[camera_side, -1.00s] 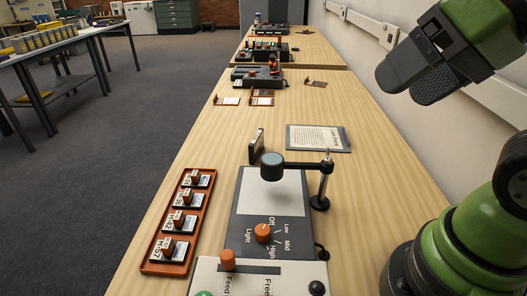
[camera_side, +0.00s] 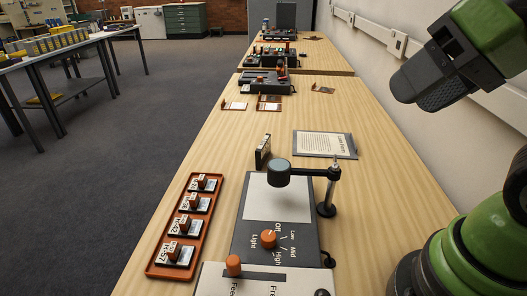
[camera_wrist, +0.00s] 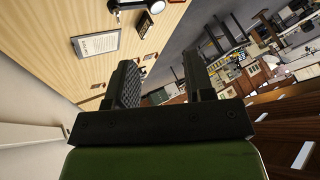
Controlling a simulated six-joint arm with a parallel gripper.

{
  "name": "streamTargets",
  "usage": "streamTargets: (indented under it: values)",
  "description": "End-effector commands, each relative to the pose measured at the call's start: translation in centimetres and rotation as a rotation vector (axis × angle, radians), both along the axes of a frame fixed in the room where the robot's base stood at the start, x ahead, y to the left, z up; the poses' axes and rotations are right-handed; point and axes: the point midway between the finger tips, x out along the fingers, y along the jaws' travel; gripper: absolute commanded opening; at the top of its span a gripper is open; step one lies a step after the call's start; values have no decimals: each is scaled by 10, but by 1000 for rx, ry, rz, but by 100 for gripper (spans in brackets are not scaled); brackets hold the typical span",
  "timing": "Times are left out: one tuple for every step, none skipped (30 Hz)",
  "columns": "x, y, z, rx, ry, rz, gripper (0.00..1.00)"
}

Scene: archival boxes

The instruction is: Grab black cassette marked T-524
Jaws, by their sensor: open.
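Several black cassettes with white labels and brown knobs lie in a row in an orange tray (camera_side: 151,268) at the left front of the table; the nearest cassette (camera_side: 174,257) is largest in view. Another black cassette (camera_side: 263,151) stands upright on bare wood behind the lamp. It appears also in the wrist view (camera_wrist: 145,25). The labels are too small for me to tell which one reads T-524. My gripper (camera_side: 440,82) is open and empty, high at the right, well away from all cassettes. Its fingers (camera_wrist: 163,75) show in the wrist view with nothing between them.
A grey panel machine (camera_side: 248,240) with an orange dial stands right of the tray. A lamp on a post (camera_side: 328,190) reaches over its pale plate. A framed sheet (camera_side: 325,144) lies behind. Other devices (camera_side: 270,82) stand farther back. The table's middle is mostly clear.

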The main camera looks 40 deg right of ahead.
Motion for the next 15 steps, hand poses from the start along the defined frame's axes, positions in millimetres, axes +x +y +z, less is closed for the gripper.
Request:
streamTargets:
  values:
    - [0, 0, 0, 0, 0, 0, 49]
    - [0, 0, 0, 0, 0, 0, 49]
    - [0, 0, 0, 0, 0, 0, 49]
    - [1, 0, 0, 0, 2, -2, 49]
    - [3, -1, 1, -1, 5, -6, 49]
    - [6, -2, 2, -3, 12, -15, 49]
    - [10, -3, 3, -5, 20, -25, 49]
    - [15, -4, 4, -8, 30, -36, 49]
    - [23, -7, 6, -14, 44, -58, 49]
    - [31, -9, 7, -18, 57, -77, 49]
    - [40, -11, 8, -24, 71, -99, 49]
    - [54, -15, 9, -33, 87, -131, 49]
    - [65, -17, 10, -39, 100, -157, 49]
    - [76, -20, 9, -47, 112, -182, 49]
    - [92, -23, 8, -57, 125, -216, 49]
